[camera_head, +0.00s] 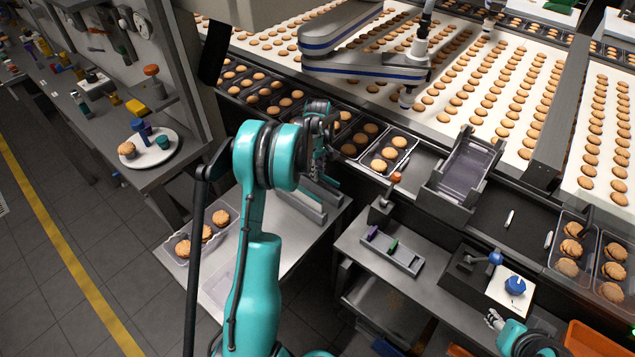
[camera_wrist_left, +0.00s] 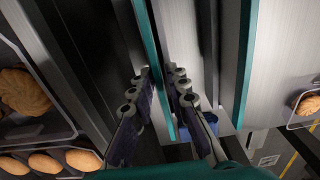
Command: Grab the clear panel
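In the left wrist view, a thin upright panel with a teal edge (camera_wrist_left: 153,50), which looks like the clear panel, runs between the fingers of my left gripper (camera_wrist_left: 160,78). A gap shows beside the edge, so the fingers look open around it. A second teal-edged panel (camera_wrist_left: 247,60) stands to the right. In the head view, my left gripper (camera_head: 322,165) is over the grey slotted rack (camera_head: 305,205) and hides most of the panels. My right gripper (camera_head: 493,318) is low at the right, apart from the panels; its finger opening is too small to read.
Biscuit trays (camera_head: 385,165) line the conveyor edge behind the left gripper. A grey holder with an empty tray (camera_head: 465,165) stands to its right. A clear tray with biscuits (camera_head: 188,245) lies on the left table. A low grey rack (camera_head: 392,252) sits on the middle table.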

